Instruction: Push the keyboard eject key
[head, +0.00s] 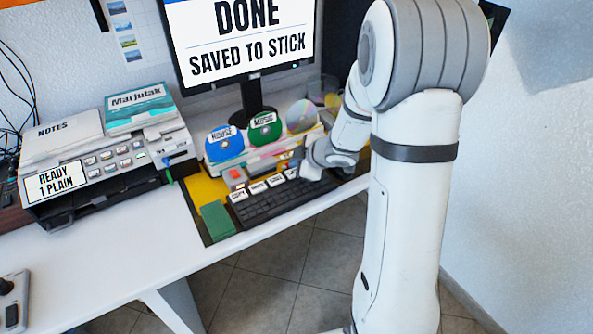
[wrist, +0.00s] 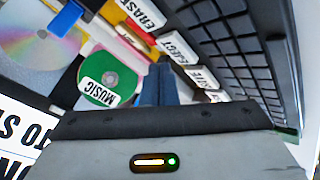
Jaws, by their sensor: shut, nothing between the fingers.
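The black keyboard (head: 285,204) lies along the desk's front edge, with a row of white-labelled keys behind it. In the wrist view, the key labelled EJECT (wrist: 179,48) sits between the ERASE key (wrist: 143,14) and a partly hidden label. In the head view, the eject key (head: 275,180) appears third from the left, its label small. My gripper (head: 303,166) is at the right end of this row. In the wrist view, its shut, empty fingers (wrist: 160,72) show right beside the EJECT label. I cannot tell whether they touch the key.
The monitor (head: 245,40) reads DONE, SAVED TO STICK. Blue HOUSE (head: 226,139) and green MUSIC (head: 265,127) discs stand behind the keyboard, with a silvery disc (head: 302,115). A printer (head: 105,155) stands left. A green block (head: 217,221) lies left of the keyboard.

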